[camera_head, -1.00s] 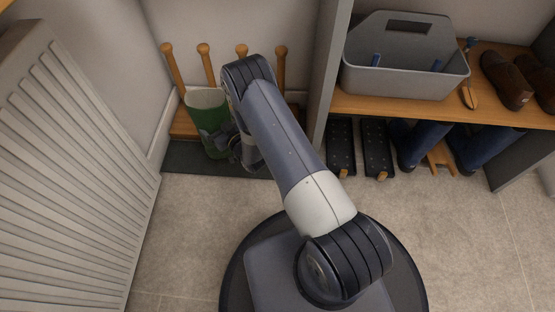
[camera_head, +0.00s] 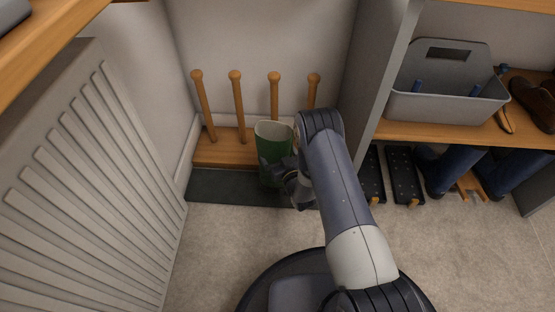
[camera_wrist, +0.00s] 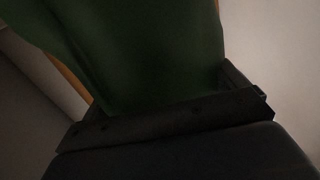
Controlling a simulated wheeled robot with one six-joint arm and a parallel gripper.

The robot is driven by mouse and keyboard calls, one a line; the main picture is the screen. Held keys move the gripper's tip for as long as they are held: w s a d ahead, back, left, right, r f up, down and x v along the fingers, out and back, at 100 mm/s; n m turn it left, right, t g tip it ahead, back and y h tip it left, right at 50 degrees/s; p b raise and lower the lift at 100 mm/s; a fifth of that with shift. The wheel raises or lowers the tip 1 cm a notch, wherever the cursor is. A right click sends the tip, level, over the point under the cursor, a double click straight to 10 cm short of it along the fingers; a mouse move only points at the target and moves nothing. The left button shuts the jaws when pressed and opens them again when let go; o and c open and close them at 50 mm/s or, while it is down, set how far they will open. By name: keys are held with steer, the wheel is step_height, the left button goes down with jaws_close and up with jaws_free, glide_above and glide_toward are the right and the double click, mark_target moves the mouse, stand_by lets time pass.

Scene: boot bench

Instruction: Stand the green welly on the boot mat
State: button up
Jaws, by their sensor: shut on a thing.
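The green welly (camera_head: 272,150) is upright in the head view, its pale-lined opening facing up. It is in front of the wooden peg rack and over the dark boot mat (camera_head: 222,188). I cannot tell whether its sole touches the mat, as my gripper and arm hide part of the lower boot. My gripper (camera_head: 277,174) is shut on the welly at its front right side. In the wrist view the green welly (camera_wrist: 150,55) fills the upper middle, against the dark jaws (camera_wrist: 170,122).
The wooden rack (camera_head: 225,148) with upright pegs stands behind the mat. A ribbed radiator (camera_head: 90,190) is at left. At right, a bench (camera_head: 440,133) bears a grey caddy (camera_head: 440,105) and brown shoes (camera_head: 535,100); blue boots (camera_head: 450,172) are below. The mat's left part is bare.

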steer(key=shift+f+b, duration=0.4)
steer(key=shift+f, duration=0.9)
steer(key=o, duration=1.7)
steer(key=shift+f, duration=0.1)
steer(key=shift+p+v, duration=1.45)
steer(key=shift+v, duration=2.35)
